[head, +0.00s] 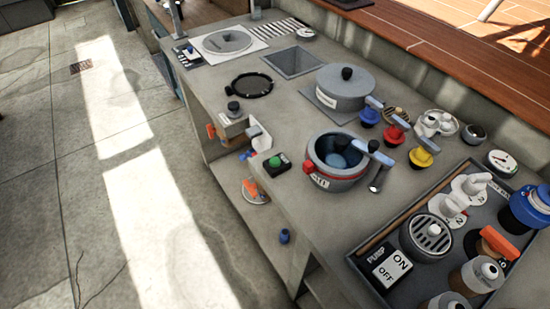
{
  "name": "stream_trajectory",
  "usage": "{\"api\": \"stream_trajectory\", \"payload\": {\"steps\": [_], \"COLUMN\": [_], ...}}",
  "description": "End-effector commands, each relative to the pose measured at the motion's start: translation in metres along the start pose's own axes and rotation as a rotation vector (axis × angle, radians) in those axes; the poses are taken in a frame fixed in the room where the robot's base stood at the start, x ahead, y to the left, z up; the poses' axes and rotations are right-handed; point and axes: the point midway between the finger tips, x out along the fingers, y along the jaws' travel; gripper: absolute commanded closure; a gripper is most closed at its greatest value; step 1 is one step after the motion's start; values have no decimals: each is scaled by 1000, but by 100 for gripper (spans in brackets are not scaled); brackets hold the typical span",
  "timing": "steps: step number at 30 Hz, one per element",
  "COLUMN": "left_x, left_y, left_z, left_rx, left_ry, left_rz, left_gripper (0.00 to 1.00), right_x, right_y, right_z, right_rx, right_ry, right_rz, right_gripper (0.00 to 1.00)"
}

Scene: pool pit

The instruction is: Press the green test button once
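The green test button (275,161) is a small round cap on a black box (284,170). The box sits near the left edge of the grey counter, left of a round grey pot with a red band (321,181). The button's top is uncovered, and nothing touches it. I cannot tell from this view whether it is pressed. Neither my left nor my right gripper shows in the head view.
A tray with a pump ON/OFF switch (391,268) and several fittings lies at the lower right. Blue, red (397,130) and yellow valve handles stand behind the pot. A lidded grey pot (345,92) is farther back. Open floor (100,220) lies left.

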Motion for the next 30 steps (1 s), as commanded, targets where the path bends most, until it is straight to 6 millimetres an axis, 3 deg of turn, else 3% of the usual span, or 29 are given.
{"api": "stream_trajectory", "payload": {"steps": [1,8,30], "left_x": [0,0,0], "left_y": [0,0,0], "left_z": [0,0,1], "left_rx": [0,0,0], "left_ry": [0,0,-1], "left_rz": [0,0,0], "left_gripper": [74,100,100], "right_x": [0,0,0], "right_y": [0,0,0], "right_z": [0,0,0], "right_rx": [0,0,0], "right_ry": [0,0,0], "right_rz": [0,0,0], "right_gripper": [34,34,34]}}
